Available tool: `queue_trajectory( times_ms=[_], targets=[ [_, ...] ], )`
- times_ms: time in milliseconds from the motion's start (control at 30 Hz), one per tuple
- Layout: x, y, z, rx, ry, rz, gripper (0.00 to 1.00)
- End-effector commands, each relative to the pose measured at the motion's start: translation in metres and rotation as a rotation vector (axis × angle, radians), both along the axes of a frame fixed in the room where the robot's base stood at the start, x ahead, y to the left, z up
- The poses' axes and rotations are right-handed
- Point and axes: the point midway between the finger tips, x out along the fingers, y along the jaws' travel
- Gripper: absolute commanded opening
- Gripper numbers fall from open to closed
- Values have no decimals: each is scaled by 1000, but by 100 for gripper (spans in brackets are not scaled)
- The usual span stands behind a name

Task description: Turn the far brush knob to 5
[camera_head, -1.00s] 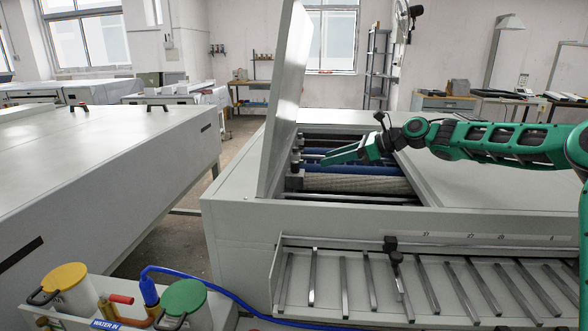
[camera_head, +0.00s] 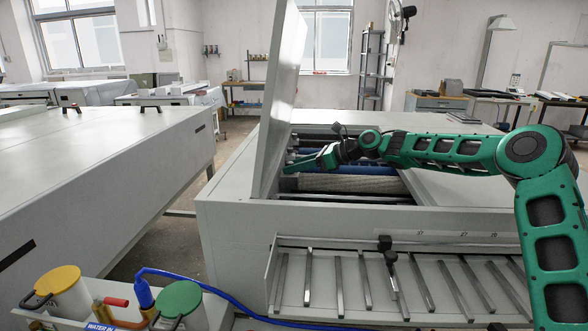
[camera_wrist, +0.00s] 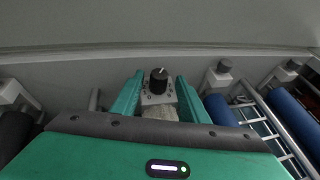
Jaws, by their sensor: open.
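A black brush knob (camera_wrist: 159,78) with a pale pointer line stands on a small marked plate (camera_wrist: 158,97) in the wrist view. It is ahead of my gripper (camera_wrist: 156,82), between its two green open fingers, with a gap on each side. I cannot read the numbers on its dial. In the head view my gripper (camera_head: 290,168) reaches left inside the open processor (camera_head: 225,212), close to the raised lid, and hides the knob there.
The raised lid (camera_head: 281,100) stands upright just left of my gripper. Blue rollers (camera_wrist: 285,112) and a metal rack lie to the right in the wrist view. A pale roller (camera_head: 340,183) lies below my arm in the head view.

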Motion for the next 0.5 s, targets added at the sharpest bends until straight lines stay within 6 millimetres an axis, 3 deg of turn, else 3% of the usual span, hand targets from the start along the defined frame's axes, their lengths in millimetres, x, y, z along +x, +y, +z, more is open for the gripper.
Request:
queue_trajectory(
  times_ms=[300, 467, 500],
  targets=[
    [0, 2, -1, 0, 0, 0, 38],
    [1, 2, -1, 0, 0, 0, 0],
    [1, 2, -1, 0, 0, -1, 0]
  ],
)
